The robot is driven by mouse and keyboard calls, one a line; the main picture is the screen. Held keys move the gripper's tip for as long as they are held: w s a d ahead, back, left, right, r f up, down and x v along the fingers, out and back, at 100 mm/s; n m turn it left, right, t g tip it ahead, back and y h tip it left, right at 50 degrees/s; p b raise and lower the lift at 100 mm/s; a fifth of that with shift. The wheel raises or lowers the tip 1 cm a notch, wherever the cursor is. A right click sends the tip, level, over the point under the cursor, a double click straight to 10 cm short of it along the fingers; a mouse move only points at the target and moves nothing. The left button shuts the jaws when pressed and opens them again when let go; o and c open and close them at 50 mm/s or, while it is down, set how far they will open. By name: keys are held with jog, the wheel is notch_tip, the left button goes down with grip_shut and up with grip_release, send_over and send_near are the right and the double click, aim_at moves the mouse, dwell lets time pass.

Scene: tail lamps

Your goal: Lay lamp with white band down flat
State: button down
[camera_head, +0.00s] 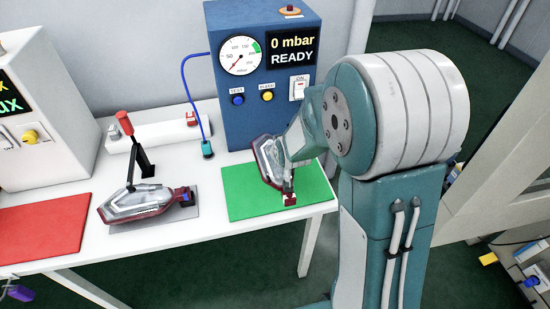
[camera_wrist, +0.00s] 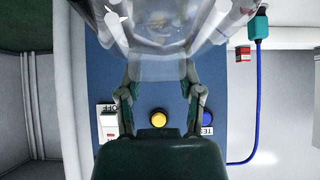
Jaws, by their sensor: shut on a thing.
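A red and clear tail lamp (camera_head: 266,160) is in my gripper (camera_head: 292,150), tilted steeply over the green mat (camera_head: 240,200). Its lower end, with a red and white part (camera_head: 289,198), is at or just above the mat; I cannot tell whether it touches. I cannot clearly make out a white band. In the wrist view the clear lamp body (camera_wrist: 160,45) fills the top, between and beyond the fingers of my gripper (camera_wrist: 160,85). My gripper is shut on this lamp, and my arm hides part of it in the head view.
A second red and clear lamp (camera_head: 145,205) lies on a grey plate under a red-handled clamp (camera_head: 132,135). A blue test box (camera_head: 235,105) with a gauge stands right behind the green mat. A red mat (camera_head: 40,228) lies at the left. A blue hose connector (camera_head: 207,149) sits behind.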

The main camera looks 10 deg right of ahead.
jog(key=shift+w+a+f, duration=0.3)
jog(key=shift+f, duration=0.1)
notch_tip(320, 180, down, 3)
jog(key=shift+f, duration=0.1)
jog(key=shift+c, duration=1.3)
grip_release()
